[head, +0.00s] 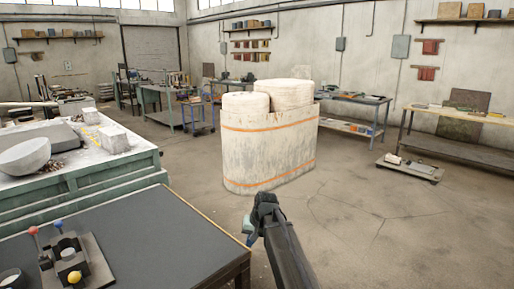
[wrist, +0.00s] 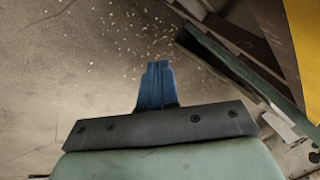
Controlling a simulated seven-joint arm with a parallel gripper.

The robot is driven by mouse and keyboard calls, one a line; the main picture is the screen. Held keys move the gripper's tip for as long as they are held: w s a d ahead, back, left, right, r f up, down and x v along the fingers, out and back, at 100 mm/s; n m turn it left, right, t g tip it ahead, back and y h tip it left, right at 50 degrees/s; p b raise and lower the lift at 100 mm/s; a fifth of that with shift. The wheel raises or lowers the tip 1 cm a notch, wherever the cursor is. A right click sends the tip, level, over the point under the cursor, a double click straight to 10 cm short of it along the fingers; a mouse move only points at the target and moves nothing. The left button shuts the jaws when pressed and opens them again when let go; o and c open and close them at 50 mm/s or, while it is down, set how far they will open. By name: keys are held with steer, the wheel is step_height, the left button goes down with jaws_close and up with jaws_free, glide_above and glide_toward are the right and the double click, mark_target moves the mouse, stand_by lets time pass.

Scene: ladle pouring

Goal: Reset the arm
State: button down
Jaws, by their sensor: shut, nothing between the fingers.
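My gripper (head: 248,238) is out over the open floor, to the right of the dark-topped table in the head view. In the wrist view its blue fingers (wrist: 156,86) are together with nothing between them. My arm reaches up from the bottom of the head view to the gripper. No ladle can be made out for certain; a grey bowl (head: 30,157) sits on the green bench at the left.
The dark table (head: 150,235) at lower left carries a fixture (head: 75,262) with coloured knobs. A green bench (head: 130,165) stands behind it. A large pale vessel with orange bands (head: 268,150) stands on the floor ahead. Floor (head: 400,225) at right is clear.

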steer(key=s+d+f+g+h, duration=0.1)
steer(key=s+d+f, duration=0.3)
steer(key=s+f, duration=0.45)
steer(key=s+d+f+g, duration=0.2)
steer(key=s+d+f, duration=0.3)
steer(key=f, duration=0.7)
steer(key=s+d+f+g+h, duration=0.1)
steer(key=s+d+f, duration=0.2)
steer(key=s+f, duration=0.6)
steer(key=s+d+f+g, duration=0.1)
steer(key=s+f, duration=0.3)
steer(key=s, duration=0.7)
steer(key=s+d+f+g, duration=0.2)
steer(key=s+d+f, duration=0.2)
steer(key=s, duration=0.7)
steer(key=s+d+f+g+h, duration=0.1)
steer(key=s+f, duration=0.4)
steer(key=s, duration=0.6)
steer(key=shift+d, duration=0.85)
